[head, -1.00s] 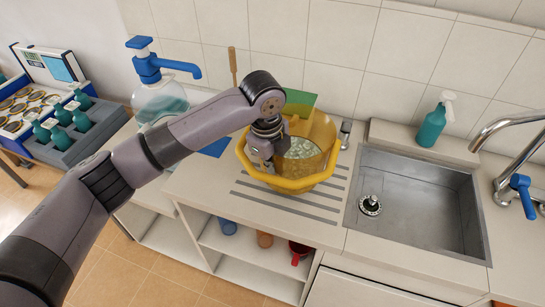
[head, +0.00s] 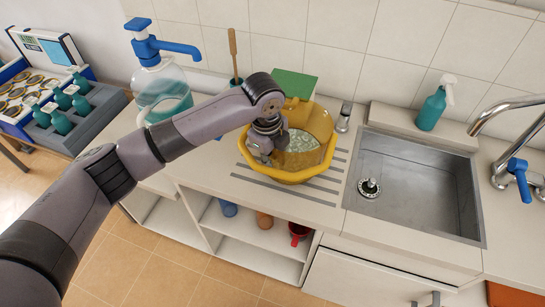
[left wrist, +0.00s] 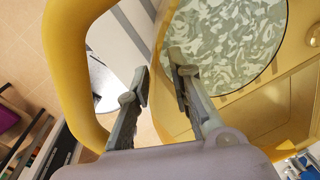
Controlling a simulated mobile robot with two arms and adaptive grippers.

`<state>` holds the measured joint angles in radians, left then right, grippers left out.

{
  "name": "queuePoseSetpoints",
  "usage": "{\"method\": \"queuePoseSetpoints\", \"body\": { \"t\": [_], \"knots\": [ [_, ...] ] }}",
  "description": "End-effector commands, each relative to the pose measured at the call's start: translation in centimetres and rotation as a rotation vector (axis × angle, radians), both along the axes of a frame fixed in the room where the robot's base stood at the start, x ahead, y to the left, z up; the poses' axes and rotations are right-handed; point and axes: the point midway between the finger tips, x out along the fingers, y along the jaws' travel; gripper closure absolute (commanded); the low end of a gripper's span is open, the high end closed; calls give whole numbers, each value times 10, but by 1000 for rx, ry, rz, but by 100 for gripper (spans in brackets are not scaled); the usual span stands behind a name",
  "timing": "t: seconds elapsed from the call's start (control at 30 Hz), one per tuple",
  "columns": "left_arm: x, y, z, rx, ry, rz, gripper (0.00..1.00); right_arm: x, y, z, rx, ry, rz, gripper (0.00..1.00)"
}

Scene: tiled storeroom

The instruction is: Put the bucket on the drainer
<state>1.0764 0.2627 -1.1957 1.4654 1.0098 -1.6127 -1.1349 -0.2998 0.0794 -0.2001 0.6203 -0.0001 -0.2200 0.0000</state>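The yellow bucket (head: 318,165) stands upright over the drainer (head: 285,190), a set of dark strips on the counter left of the sink. Its base covers part of the strips and seems to rest on them. My left gripper (head: 263,150) is at the bucket's left rim in the head view. In the left wrist view my left gripper (left wrist: 158,78) has its fingers apart, one on each side of the yellow bucket wall (left wrist: 155,108), with a gap between them. A yellow handle loop (left wrist: 68,65) curves at the left. My right gripper is not in view.
The metal sink (head: 415,190) with its tap (head: 515,115) is right of the bucket. Open shelves with cups are below.

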Motion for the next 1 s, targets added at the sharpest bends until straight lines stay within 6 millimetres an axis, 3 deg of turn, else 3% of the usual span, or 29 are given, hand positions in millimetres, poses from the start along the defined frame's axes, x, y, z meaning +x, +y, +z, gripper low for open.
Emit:
{"method": "queuePoseSetpoints", "body": {
  "t": [0.33, 0.47, 0.8, 1.0],
  "knots": [
    [0, 0, 1, -1, -1, 0, 75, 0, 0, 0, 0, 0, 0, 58],
    [-1, 0, 11, -1, -1, 0, 75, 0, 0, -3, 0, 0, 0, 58],
    [-7, 5, 80, -1, -4, -1, 75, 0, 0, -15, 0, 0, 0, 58],
    [-11, 8, 111, 0, -2, 1, 75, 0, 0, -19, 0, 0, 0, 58]
  ]
}}
